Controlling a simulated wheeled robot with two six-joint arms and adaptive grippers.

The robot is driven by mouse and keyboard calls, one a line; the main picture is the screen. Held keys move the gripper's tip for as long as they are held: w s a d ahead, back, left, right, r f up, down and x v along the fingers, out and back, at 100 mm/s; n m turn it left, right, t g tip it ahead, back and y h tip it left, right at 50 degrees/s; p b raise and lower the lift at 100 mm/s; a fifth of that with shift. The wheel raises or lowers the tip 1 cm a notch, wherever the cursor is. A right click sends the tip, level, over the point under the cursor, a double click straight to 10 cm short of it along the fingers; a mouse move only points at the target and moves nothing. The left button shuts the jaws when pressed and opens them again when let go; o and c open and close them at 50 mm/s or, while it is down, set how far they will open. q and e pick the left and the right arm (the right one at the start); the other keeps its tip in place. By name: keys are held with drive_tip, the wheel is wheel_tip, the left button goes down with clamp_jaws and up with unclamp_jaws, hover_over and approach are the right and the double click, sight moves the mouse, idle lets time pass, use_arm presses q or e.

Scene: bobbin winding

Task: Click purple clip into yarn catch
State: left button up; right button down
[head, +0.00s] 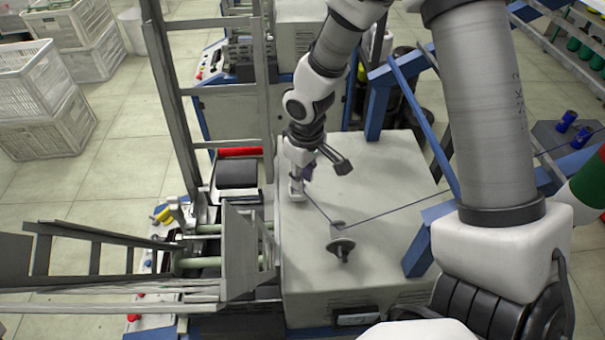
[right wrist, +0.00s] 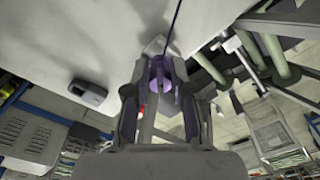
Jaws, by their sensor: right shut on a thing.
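My right gripper (head: 298,188) is over the left edge of the pale grey machine housing, and it is shut on the purple clip (head: 309,172). In the right wrist view the purple clip (right wrist: 160,74) sits between the two fingertips of the right gripper (right wrist: 160,92). A dark yarn (right wrist: 176,25) runs away from the clip. I cannot make out the yarn catch for certain. My left gripper is not in view.
The pale housing (head: 375,270) has a clear top around the guide. Left of it are a metal frame (head: 172,95), a black roller with a red end (head: 237,174) and slanted metal plates (head: 240,250). A blue frame (head: 432,240) stands at right. White crates (head: 38,100) stand far left.

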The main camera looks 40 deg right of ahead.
drive_tip(key=shift+f+b, duration=0.7)
drive_tip(key=shift+f, duration=0.3)
drive_tip(key=shift+r, duration=0.1)
drive_tip(key=c, duration=0.9)
unclamp_jaws()
wheel_tip(320, 180, up, 12)
drive_tip(key=shift+s, duration=0.35)
drive_tip(key=shift+d, duration=0.1)
